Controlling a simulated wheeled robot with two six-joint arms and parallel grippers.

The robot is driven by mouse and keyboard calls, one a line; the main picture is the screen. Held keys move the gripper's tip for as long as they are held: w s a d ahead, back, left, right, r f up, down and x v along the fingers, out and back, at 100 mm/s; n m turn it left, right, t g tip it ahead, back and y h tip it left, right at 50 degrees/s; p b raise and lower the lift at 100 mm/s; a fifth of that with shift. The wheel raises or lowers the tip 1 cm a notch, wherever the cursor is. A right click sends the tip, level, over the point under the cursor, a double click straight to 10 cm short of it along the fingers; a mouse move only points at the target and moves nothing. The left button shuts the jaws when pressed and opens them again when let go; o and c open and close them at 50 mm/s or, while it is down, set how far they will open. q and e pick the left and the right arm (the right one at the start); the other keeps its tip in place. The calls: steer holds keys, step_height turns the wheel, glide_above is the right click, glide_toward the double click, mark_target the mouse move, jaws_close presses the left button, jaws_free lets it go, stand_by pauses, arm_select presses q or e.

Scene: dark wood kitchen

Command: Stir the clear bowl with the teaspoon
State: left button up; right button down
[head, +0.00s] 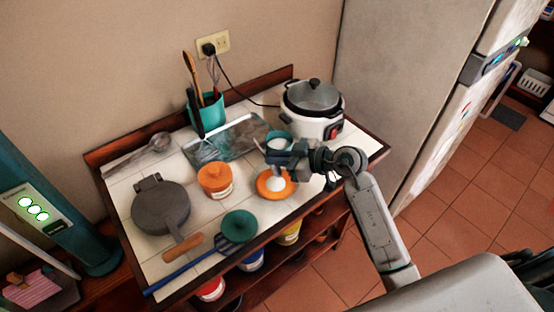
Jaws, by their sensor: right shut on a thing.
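My right gripper (272,156) reaches in from the right over the tiled counter and is shut on a thin thing, which I take to be the teaspoon; it is too small and covered to make out. Just behind the gripper is a small teal-rimmed bowl (278,139) with pale contents, partly hidden by the gripper. Below the gripper an orange saucer (275,194) holds a small whitish thing. I cannot tell for sure which of these is the clear bowl, nor whether the spoon touches either. My left gripper is not in view.
A white rice cooker (314,125) stands right behind my gripper. An orange-lidded jar (214,179), dark round pan (160,207), green lid (239,224), blue utensil (188,271), ladle (154,146) and teal utensil holder (207,112) crowd the counter. The fridge (402,80) bounds the right.

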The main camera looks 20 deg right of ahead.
mark_target(278, 172)
steer(key=shift+f+b, duration=0.35)
steer(key=shift+f, duration=2.55)
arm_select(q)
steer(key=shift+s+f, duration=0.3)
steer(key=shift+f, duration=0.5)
arm_select(e)
steer(key=shift+r, duration=0.1)
